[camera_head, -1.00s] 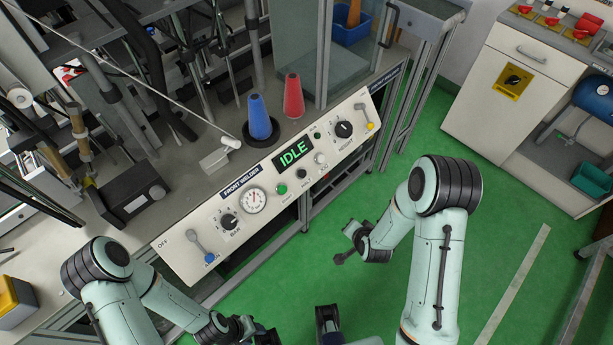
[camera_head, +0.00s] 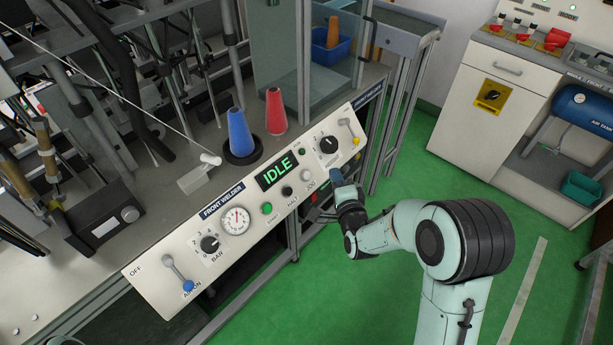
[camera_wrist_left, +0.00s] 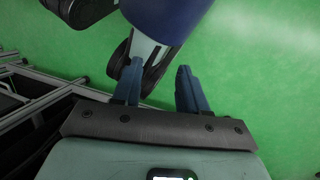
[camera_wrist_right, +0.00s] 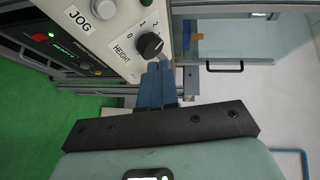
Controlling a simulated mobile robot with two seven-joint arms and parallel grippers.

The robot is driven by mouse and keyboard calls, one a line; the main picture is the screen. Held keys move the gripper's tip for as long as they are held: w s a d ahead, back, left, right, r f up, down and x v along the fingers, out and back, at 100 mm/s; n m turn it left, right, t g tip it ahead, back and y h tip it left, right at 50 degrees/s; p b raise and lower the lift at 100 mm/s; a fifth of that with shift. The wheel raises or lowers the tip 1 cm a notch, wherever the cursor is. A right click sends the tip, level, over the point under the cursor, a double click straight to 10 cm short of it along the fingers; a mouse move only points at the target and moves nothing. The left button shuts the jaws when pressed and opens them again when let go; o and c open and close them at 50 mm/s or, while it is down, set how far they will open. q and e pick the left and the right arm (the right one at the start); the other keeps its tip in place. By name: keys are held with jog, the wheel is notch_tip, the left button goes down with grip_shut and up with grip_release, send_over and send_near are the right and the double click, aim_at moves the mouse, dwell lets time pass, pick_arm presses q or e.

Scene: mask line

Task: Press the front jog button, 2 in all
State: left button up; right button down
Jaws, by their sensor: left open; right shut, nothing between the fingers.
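The front welder panel (camera_head: 215,258) is a white sloped control box with a green "IDLE" display (camera_head: 277,172). The jog button (camera_head: 306,175) is a pale grey round button above the JOG label; in the right wrist view it shows at the top left (camera_wrist_right: 104,8). My right gripper (camera_head: 336,176) is shut and empty, just to the right of the jog button, near the panel's front face. In the right wrist view its fingertips (camera_wrist_right: 159,66) are close below the black height knob (camera_wrist_right: 150,45); whether they touch cannot be told. My left gripper (camera_wrist_left: 157,70) is open and empty over green floor.
Beside the jog button are a black halt button (camera_head: 287,191) and a green start button (camera_head: 267,209). A lever with a yellow knob (camera_head: 356,141) is at the panel's right end. Blue (camera_head: 240,133) and red (camera_head: 276,112) cones stand behind the panel. Green floor is clear in front.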

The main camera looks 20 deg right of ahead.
aim_at(306, 175)
pick_arm(q)
jog(key=shift+w+a+f+t+b, duration=0.15)
jog(key=shift+w+f+b, duration=0.2)
jog(key=shift+f+b, duration=0.25)
jog(key=shift+w+f+t+b, duration=0.1)
jog(key=shift+w+f+b, duration=0.2)
jog(key=shift+f+b, duration=0.3)
jog(key=shift+w+a+f+t+b, duration=0.15)
jog(key=shift+w+f+b, duration=0.2)
jog(key=shift+f+b, duration=0.25)
pick_arm(e)
jog(key=shift+w+a+f, duration=0.45)
jog(key=shift+w+f, duration=0.5)
jog(key=shift+w, duration=0.1)
jog(key=shift+w+a+f, duration=0.4)
jog(key=shift+w+f, duration=0.55)
jog(key=shift+w, duration=0.05)
jog(key=shift+w+a+f, duration=0.45)
jog(key=shift+w+f, duration=0.5)
jog(key=shift+w, duration=0.1)
pick_arm(q)
jog(key=shift+d+r, duration=0.1)
jog(key=shift+r, duration=0.05)
jog(key=shift+f+b, duration=0.65)
jog(key=shift+f, duration=0.05)
pick_arm(e)
jog(key=shift+w+a+f, duration=0.15)
jog(key=shift+w+f, duration=0.15)
